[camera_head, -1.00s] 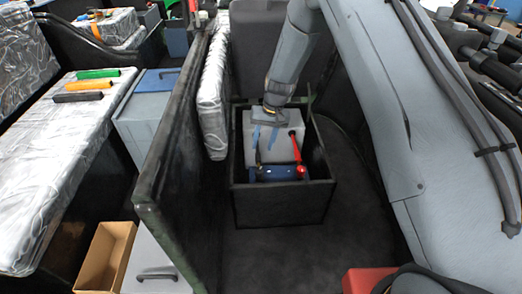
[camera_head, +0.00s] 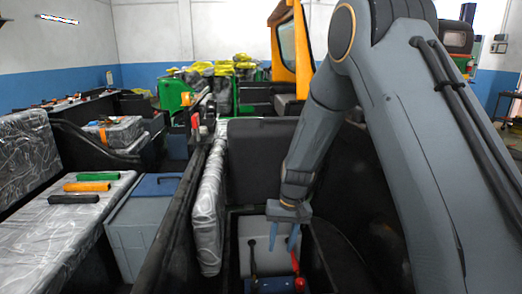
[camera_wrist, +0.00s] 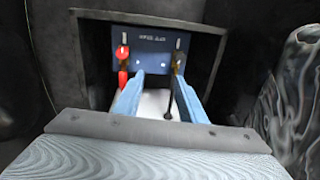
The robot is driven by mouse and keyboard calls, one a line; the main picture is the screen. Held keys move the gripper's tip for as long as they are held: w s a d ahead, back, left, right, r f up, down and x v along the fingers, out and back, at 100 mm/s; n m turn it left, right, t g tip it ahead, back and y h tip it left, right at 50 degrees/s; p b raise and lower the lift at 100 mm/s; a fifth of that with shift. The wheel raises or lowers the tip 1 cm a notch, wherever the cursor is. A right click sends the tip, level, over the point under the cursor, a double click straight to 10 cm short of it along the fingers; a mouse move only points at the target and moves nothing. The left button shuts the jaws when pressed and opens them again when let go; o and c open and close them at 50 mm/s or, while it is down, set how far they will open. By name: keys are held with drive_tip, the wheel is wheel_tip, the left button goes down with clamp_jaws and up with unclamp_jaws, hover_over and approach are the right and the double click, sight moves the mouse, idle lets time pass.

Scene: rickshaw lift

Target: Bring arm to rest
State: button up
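My gripper (camera_head: 282,246) hangs from the bent arm at the lower middle of the head view, over a grey block (camera_head: 260,232) in a black open box (camera_head: 233,240). Its two blue fingers are apart with nothing between them. In the wrist view my gripper (camera_wrist: 159,77) points at a blue panel (camera_wrist: 153,45) with two levers. The red lever (camera_wrist: 123,72) stands by the left finger and the dark lever (camera_wrist: 170,95) shows between the fingers, nearer the right one. I cannot tell whether a finger touches either lever.
A plastic-wrapped bench (camera_head: 85,225) with green, orange and black grips stands at left, beside a grey cabinet (camera_head: 145,215). A wrapped upright panel (camera_head: 208,215) and a dark wall close in left of the box. A yellow-framed vehicle (camera_head: 288,45) stands behind.

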drive_tip(key=s+d+r, duration=0.4)
drive_tip(key=s, duration=0.4)
drive_tip(key=s+d+r+h, duration=0.1)
drive_tip(key=s+d+r, duration=0.3)
drive_tip(key=s, duration=0.5)
drive_tip(key=s+d+r+p, duration=0.1)
drive_tip(key=s+d+r, duration=0.3)
drive_tip(key=s, duration=0.5)
drive_tip(key=shift+d+r+m+h, duration=0.25)
drive_tip(key=shift+d+m+h, duration=0.05)
drive_tip(key=shift+d, duration=0.15)
drive_tip(key=shift+w, duration=0.1)
drive_tip(key=shift+c, duration=0.2)
idle(0.3)
